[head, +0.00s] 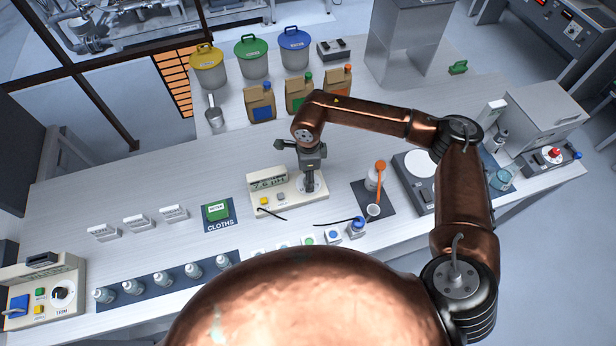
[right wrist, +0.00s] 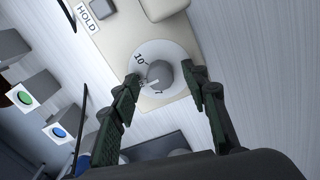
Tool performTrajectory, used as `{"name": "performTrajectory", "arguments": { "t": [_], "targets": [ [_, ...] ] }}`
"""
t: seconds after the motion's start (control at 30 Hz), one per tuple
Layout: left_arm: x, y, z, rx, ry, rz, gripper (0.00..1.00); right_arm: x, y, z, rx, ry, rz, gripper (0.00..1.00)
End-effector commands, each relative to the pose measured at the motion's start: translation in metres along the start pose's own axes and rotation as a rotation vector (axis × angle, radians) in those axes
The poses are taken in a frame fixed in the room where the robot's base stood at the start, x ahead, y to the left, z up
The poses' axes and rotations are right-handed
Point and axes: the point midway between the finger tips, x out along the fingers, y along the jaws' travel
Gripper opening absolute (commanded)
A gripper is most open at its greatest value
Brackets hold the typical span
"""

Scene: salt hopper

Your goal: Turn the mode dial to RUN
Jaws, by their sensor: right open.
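A cream meter (head: 285,193) with a display reading about 7.6 pH stands on the bench. A white dial disc (head: 309,184) is at its right end, partly covered by my right gripper (head: 311,166). In the right wrist view, the disc (right wrist: 176,55) carries a grey round knob (right wrist: 161,73) with a white pointer and a mark reading 10. The lower marks are partly hidden, and no RUN label is readable. My right gripper (right wrist: 162,78) is open, its fingers on either side of the knob. Whether they touch it is unclear. My left gripper is not in view.
A panel with a black TRIM dial (head: 60,293) stands at the far left. A device with a red-topped control (head: 554,153) is at the right. Dark cables lie in front.

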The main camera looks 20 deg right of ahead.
Motion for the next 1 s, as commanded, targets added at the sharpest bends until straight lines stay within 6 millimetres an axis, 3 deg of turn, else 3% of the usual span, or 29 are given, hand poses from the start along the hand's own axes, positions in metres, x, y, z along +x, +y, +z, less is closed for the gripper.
{"name": "performTrajectory", "arguments": {
  "t": [0.5,0.7,1.0],
  "targets": [
    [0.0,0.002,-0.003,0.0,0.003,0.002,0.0,-0.096,-0.001,0.001,0.0,-0.001,-0.003,0.42],
    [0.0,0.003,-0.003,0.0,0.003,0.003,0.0,-0.112,0.0,0.0,0.0,0.0,0.0,0.42],
    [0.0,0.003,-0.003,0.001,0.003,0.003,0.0,-0.114,0.0,0.0,-0.001,0.0,0.0,0.42]
  ]
}}
